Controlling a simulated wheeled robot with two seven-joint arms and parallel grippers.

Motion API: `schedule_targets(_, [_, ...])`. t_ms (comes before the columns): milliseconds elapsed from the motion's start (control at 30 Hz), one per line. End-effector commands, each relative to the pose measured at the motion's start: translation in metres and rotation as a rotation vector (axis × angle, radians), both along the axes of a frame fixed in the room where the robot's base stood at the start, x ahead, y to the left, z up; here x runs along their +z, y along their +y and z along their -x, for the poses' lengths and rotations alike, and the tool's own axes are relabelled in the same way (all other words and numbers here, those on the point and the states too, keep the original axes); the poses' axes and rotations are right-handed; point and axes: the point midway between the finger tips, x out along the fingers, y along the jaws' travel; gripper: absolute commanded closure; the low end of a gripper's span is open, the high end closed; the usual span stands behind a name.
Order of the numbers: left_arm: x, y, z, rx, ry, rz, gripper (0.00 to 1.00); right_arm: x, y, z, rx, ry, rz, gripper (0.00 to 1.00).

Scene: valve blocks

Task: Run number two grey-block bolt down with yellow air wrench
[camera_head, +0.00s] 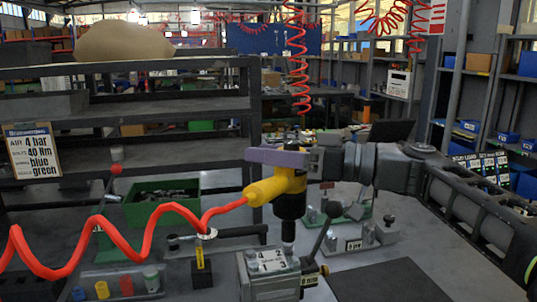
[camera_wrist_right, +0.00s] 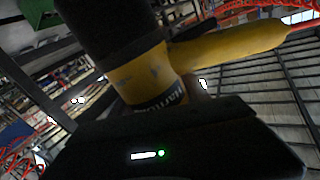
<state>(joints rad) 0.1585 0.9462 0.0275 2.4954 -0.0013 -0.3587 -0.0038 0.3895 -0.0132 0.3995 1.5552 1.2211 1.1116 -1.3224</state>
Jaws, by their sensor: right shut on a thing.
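The yellow air wrench (camera_head: 262,190) is in my right gripper (camera_head: 288,160), which is shut around its upper body. The wrench stands upright, its dark nose pointing down and its yellow handle to the left. A red coiled hose runs from the handle. The grey block (camera_head: 258,288) is below, with numbers 4, 2 and 3 on its top plate. The socket tip meets the block's back right corner, beside the 2; I cannot tell if it touches the bolt, which is hidden. In the right wrist view the wrench's yellow body (camera_wrist_right: 140,72) fills the middle. My left gripper is not in view.
A sign (camera_head: 33,150) at left reads air 4 bar, 40 Nm, blue and green. Coloured sockets (camera_head: 126,286) stand left of the block. A green bin (camera_head: 160,205) sits behind. Another fixture (camera_head: 372,235) with a lever stands right. A dark mat (camera_head: 390,283) lies clear at front right.

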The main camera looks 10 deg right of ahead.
Motion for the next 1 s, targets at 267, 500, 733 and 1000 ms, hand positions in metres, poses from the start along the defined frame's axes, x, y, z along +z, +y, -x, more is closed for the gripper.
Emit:
schedule_targets(267, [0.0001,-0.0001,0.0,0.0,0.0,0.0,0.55,0.0034,0.0004,0.0009,0.001,-0.005,-0.003,1.0])
schedule_targets(500, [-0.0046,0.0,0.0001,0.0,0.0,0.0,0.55,0.0025,0.0003,0.0009,0.0,-0.005,-0.004,1.0])
schedule_targets(733, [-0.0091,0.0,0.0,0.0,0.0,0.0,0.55,0.0026,0.0006,0.0013,0.001,-0.005,-0.003,1.0])
schedule_targets(1000, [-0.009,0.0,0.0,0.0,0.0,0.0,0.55,0.0035,0.0005,0.0014,0.001,-0.004,-0.004,1.0])
